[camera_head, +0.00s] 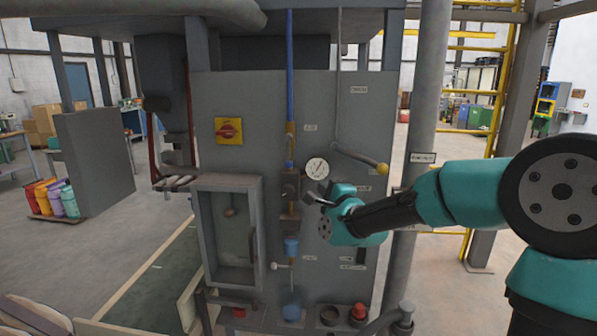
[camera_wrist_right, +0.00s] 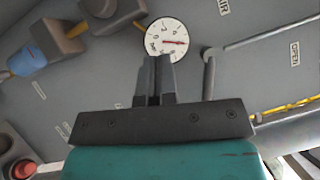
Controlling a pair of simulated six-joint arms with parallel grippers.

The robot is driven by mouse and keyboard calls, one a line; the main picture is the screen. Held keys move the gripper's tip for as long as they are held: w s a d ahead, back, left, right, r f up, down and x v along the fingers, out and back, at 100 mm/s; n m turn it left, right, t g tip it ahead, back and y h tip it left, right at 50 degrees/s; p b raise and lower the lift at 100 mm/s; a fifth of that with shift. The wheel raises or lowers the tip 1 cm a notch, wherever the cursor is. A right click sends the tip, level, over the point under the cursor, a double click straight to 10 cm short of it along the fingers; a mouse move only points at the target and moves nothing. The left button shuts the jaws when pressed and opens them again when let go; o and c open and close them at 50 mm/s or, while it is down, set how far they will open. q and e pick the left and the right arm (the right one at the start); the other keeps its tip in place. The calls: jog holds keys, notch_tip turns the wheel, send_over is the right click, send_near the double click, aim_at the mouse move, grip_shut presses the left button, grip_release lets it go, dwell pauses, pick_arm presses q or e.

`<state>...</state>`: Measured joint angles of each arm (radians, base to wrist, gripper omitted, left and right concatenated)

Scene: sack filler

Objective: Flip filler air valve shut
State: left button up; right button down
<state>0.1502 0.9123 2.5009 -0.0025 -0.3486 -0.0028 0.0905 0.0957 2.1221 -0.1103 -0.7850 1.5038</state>
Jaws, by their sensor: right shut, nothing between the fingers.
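The air line is a blue pipe (camera_head: 290,70) running down the front of the grey filler panel (camera_head: 250,100). A brass fitting with a small blue part (camera_head: 290,148) sits on it beside the AIR label (camera_head: 311,128); I cannot tell its handle's exact position. Below it are a dark regulator block (camera_head: 290,188) and a blue bowl (camera_head: 291,246). A round white gauge (camera_head: 317,168) is beside the line. My right gripper (camera_head: 314,197) is shut and empty, just below the gauge; in the right wrist view its fingers (camera_wrist_right: 155,66) overlap the gauge's lower edge (camera_wrist_right: 167,38). My left gripper is out of view.
A long grey lever with a yellow ball (camera_head: 382,169) sticks out right of the gauge, close above my right wrist. A framed box (camera_head: 229,283) stands left of the air line. A red button (camera_head: 359,311) is low on the panel. A grey column (camera_head: 424,110) stands at right.

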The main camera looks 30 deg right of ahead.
aim_at(289, 151)
jog(key=w, duration=0.5)
jog(key=w+r, duration=0.1)
jog(key=w, duration=0.2)
jog(key=shift+w+d, duration=0.2)
jog(key=shift+d, duration=0.05)
jog(key=w+a, duration=0.1)
jog(key=w+a+r, duration=0.1)
jog(key=w, duration=0.1)
jog(key=shift+a, duration=0.3)
jog(key=shift+w+a, duration=0.1)
